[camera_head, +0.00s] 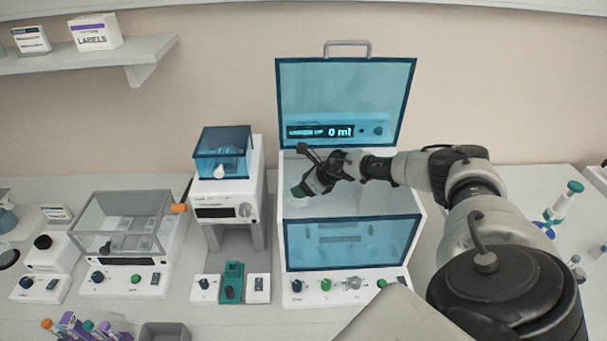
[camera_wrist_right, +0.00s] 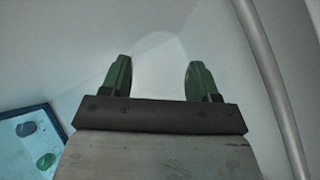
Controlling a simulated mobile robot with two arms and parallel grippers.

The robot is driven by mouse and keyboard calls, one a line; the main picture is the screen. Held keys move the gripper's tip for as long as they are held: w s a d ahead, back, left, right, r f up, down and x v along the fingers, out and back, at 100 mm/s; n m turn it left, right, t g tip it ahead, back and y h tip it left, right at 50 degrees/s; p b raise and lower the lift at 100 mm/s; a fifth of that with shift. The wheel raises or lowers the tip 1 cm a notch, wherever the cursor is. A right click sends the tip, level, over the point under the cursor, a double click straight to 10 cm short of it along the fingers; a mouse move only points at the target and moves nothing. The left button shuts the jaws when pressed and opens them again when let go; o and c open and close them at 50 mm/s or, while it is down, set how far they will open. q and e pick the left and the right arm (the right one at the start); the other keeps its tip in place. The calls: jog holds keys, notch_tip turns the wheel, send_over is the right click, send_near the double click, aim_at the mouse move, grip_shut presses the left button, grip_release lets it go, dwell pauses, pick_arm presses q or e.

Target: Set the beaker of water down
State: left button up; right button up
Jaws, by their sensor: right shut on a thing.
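My right gripper (camera_head: 303,187) reaches from the right into the open white machine with blue see-through panels (camera_head: 411,180). In the right wrist view its two green fingers (camera_wrist_right: 158,78) stand apart, with a faint, clear rounded shape between them. This looks like the beaker (camera_wrist_right: 160,52), and the gripper is shut on it. The beaker's outline is very pale; its water level and whether its base touches the machine's floor cannot be told. In the head view the beaker cannot be made out. My left gripper is not in view.
The machine's lid (camera_head: 340,90) stands raised, with a display reading 0 ml. A blue front panel (camera_head: 350,255) rises before the gripper. A white device with a blue top box (camera_head: 222,150) stands close on the left. A clear-lidded box (camera_head: 120,225) is farther left.

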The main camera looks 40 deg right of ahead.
jog(key=shift+w+d+f, duration=0.1)
jog(key=shift+w+f, duration=0.05)
jog(key=shift+w, duration=0.1)
notch_tip(320, 180, down, 3)
jog(key=shift+s+r, duration=0.1)
jog(key=shift+f, duration=0.6)
jog(key=shift+f, duration=0.2)
jog(key=o, duration=0.9)
jog(key=shift+r, duration=0.1)
